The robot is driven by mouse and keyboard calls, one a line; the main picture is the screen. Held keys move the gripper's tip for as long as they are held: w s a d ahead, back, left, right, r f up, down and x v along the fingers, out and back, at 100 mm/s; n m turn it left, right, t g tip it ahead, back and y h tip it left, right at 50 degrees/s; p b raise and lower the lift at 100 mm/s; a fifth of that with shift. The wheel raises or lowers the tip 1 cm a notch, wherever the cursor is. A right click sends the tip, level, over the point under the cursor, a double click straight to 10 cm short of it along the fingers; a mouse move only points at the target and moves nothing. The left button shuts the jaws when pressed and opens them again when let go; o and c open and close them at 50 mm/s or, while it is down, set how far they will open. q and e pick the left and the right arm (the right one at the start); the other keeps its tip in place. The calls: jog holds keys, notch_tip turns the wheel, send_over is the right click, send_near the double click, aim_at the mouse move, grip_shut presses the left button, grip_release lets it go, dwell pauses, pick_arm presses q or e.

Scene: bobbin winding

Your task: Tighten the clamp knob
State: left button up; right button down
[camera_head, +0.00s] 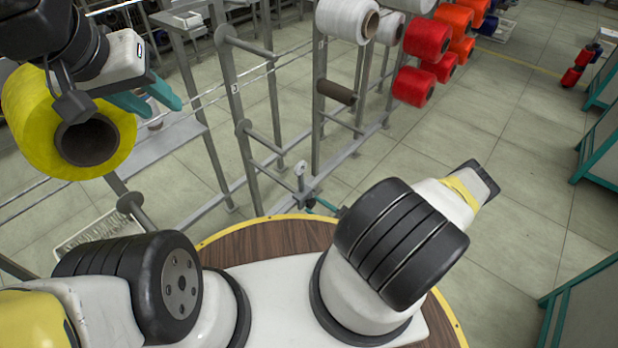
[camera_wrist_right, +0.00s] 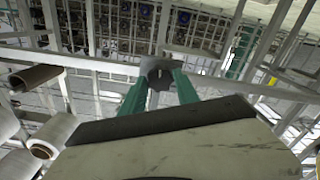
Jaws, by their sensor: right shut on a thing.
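In the right wrist view, the two teal fingers of my right gripper (camera_wrist_right: 160,90) are closed around a dark clamp knob (camera_wrist_right: 158,74). The knob sits at the end of a grey metal bracket on the frame. The fingers partly cover its sides, and its turn angle cannot be read.
A large yellow spool (camera_head: 22,118) is beside the left gripper. A grey metal rack (camera_head: 228,100) with pegs stands ahead. It carries a white spool (camera_head: 342,20) and red spools (camera_head: 425,40). Teal-edged cabinets (camera_head: 590,290) stand at the right. Tiled floor lies between.

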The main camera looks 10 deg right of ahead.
jog(key=shift+s+f+m, duration=0.1)
jog(key=shift+m, duration=0.8)
jog(key=c, duration=0.9)
grip_release()
jog(key=v, duration=0.7)
jog(key=shift+s+d, duration=0.25)
jog(key=shift+s, duration=0.05)
